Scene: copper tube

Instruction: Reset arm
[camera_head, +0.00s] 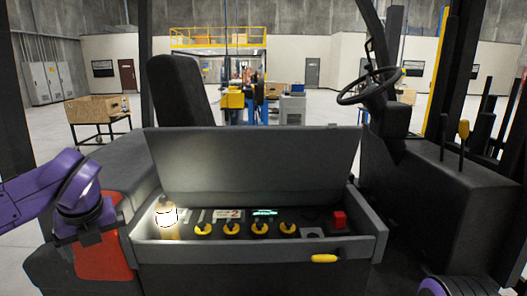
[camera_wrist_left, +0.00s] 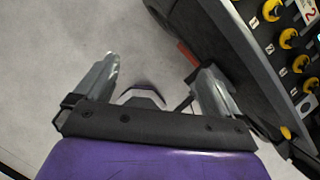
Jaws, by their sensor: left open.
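My left arm (camera_head: 28,203), purple, comes in from the left. My left gripper (camera_head: 88,237) hangs beside the left end of the open compartment, in front of a red panel (camera_head: 98,260). In the left wrist view my left gripper (camera_wrist_left: 158,78) has its two grey fingers wide apart with nothing between them, above grey floor. A purple part of my right arm (camera_head: 457,287) shows at the bottom right edge; its gripper is out of the picture.
An open compartment (camera_head: 262,250) with a raised dark lid (camera_head: 250,160) holds several yellow-and-black knobs (camera_head: 232,229), a red block (camera_head: 339,219) and a glowing lamp (camera_head: 166,214). A steering wheel (camera_head: 370,86) and levers (camera_head: 463,135) stand right. A seat back (camera_head: 183,100) stands behind.

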